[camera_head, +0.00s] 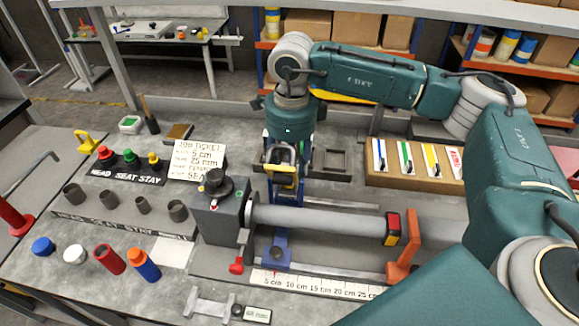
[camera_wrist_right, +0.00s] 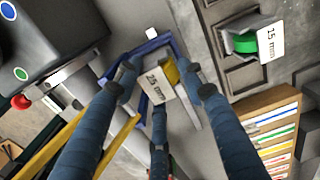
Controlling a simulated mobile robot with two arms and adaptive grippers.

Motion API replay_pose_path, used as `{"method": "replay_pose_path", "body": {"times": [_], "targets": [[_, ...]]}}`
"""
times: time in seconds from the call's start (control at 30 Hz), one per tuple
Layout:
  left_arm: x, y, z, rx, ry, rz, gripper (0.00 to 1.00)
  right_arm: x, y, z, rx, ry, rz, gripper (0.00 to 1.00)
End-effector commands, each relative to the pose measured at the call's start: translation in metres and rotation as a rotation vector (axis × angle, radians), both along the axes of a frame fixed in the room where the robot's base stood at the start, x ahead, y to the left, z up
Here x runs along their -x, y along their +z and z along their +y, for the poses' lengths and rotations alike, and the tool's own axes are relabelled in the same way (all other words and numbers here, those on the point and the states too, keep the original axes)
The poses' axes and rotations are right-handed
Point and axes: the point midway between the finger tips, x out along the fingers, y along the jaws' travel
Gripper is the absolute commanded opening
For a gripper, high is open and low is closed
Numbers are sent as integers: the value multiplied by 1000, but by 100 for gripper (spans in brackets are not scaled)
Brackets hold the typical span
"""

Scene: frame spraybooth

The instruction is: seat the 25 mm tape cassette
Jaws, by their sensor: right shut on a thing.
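The 25 mm cassette (camera_wrist_right: 157,82), with a white label and yellow tape, sits between the fingers of my right gripper (camera_wrist_right: 162,92) in the right wrist view. The gripper is shut on it. A blue bracket (camera_wrist_right: 148,47) lies right behind and around the cassette; I cannot tell whether the cassette is seated in it. In the head view my right gripper (camera_head: 288,158) points down behind the grey tube (camera_head: 320,220), above the blue carriage (camera_head: 277,247), and largely hides the cassette. My left gripper is not in view.
A 15 mm cassette with green tape (camera_wrist_right: 245,43) sits in a tray. An empty tray pocket (camera_head: 333,159) lies right of the gripper. The grey clamp block (camera_head: 213,215), orange support (camera_head: 402,262) and scale (camera_head: 315,284) are close by. A job ticket (camera_head: 197,162) stands left.

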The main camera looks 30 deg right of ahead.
Motion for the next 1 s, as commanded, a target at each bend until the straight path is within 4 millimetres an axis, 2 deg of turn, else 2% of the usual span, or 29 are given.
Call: {"method": "replay_pose_path", "body": {"times": [0.87,0.9,1.0], "targets": [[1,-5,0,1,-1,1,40,0,-4,0,0,0,0,3],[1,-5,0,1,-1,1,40,0,-3,0,0,0,0,42],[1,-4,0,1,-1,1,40,0,-3,0,0,0,0,62]]}}
